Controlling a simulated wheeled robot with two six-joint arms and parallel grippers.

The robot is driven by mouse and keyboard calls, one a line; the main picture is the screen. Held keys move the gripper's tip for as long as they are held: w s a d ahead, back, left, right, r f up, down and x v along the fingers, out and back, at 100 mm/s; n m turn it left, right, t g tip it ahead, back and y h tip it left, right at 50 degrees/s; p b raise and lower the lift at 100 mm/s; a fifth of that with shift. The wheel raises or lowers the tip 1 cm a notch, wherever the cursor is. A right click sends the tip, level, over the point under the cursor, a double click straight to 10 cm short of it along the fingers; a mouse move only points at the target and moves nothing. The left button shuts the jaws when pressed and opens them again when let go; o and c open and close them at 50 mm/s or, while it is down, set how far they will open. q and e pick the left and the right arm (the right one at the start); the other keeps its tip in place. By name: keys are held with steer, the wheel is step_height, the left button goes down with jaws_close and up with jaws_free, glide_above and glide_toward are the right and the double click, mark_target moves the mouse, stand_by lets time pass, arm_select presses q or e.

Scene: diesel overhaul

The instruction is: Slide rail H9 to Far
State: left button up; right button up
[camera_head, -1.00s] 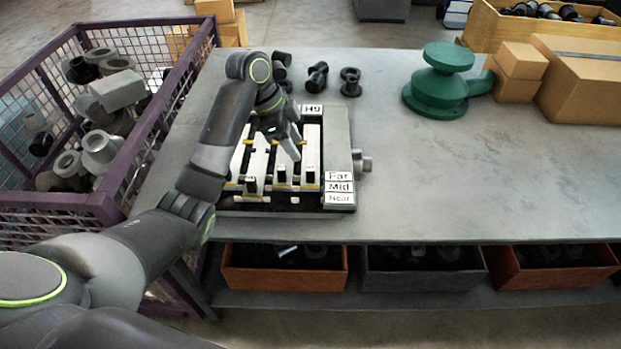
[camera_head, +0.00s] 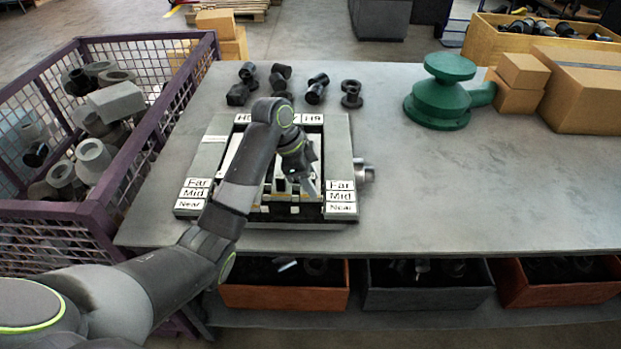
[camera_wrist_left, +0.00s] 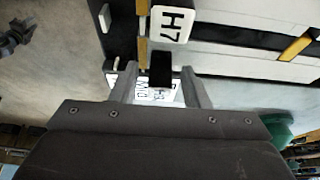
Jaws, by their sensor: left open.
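The rail fixture (camera_head: 340,128) sits on the grey bench, with pale rails running front to back. The H9 label (camera_head: 312,119) is at its far right end. Far, Mid and Near labels stand on both sides, including the right Far label (camera_head: 340,185). My left gripper (camera_head: 305,184) is over the right front part of the fixture; my arm hides much of the rails. In the left wrist view the gripper (camera_wrist_left: 158,78) is open, with a dark upright handle (camera_wrist_left: 160,70) seen between its fingers; I cannot tell whether they touch. An H7 label (camera_wrist_left: 172,23) shows just beyond. My right gripper is out of view.
Several dark fittings (camera_head: 316,88) stand behind the fixture. A green flanged part (camera_head: 437,105) and cardboard boxes (camera_head: 580,90) are at the back right. A purple mesh bin (camera_head: 95,215) borders the bench on the left. The bench's right front is clear.

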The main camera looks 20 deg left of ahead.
arm_select(q)
jaws_close()
steer(key=shift+w, duration=0.15)
steer(key=shift+w+a+b, duration=0.25)
steer(key=shift+w+a, duration=0.05)
steer(key=shift+w, duration=0.55)
steer(key=shift+w+a+b, duration=0.2)
steer(key=shift+w+a, duration=0.05)
steer(key=shift+w, duration=0.6)
steer(key=shift+r, duration=0.15)
